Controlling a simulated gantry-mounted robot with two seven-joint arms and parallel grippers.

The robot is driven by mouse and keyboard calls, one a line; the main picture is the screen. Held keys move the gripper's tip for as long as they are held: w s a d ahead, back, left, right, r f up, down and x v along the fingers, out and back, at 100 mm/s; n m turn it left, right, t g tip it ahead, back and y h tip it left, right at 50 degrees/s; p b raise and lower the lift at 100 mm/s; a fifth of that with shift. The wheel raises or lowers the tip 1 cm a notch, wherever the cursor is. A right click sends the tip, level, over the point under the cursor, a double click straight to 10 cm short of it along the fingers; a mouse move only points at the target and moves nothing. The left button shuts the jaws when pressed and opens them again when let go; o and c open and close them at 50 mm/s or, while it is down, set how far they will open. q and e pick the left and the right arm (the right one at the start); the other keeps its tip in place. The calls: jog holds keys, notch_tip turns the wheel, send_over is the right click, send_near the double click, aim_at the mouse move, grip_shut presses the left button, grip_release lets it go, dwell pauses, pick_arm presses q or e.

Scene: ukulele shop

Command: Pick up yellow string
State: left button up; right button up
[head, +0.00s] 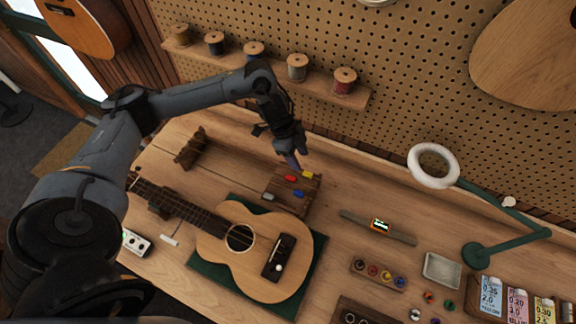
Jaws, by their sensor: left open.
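A small yellow piece (307,174) lies on a small wooden block (284,210) behind the ukulele, beside a red piece (291,178) and a blue piece (299,194). It is too small to tell whether it is string. My left gripper (292,161) points down just above the back of this block, close to the red and yellow pieces. It is open, and I see nothing held in it. A row of small round items with coloured centres, one yellowish (386,277), sits in a wooden holder (362,270). My right gripper is not in view.
The ukulele (243,250) lies on a green mat (313,262) in front of the block. A shelf with several spools (297,67) is on the pegboard behind my left arm.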

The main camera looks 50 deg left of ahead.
aim_at(307, 173)
pick_arm(q)
jog(key=shift+x, duration=1)
jog(key=shift+w+d+f+p, duration=0.15)
jog(key=shift+d+f+p, duration=0.05)
jog(key=shift+f+p, duration=0.3)
jog(key=shift+p+x, duration=0.35)
jog(key=shift+x, duration=1.7)
jog(key=shift+a, duration=0.1)
grip_shut()
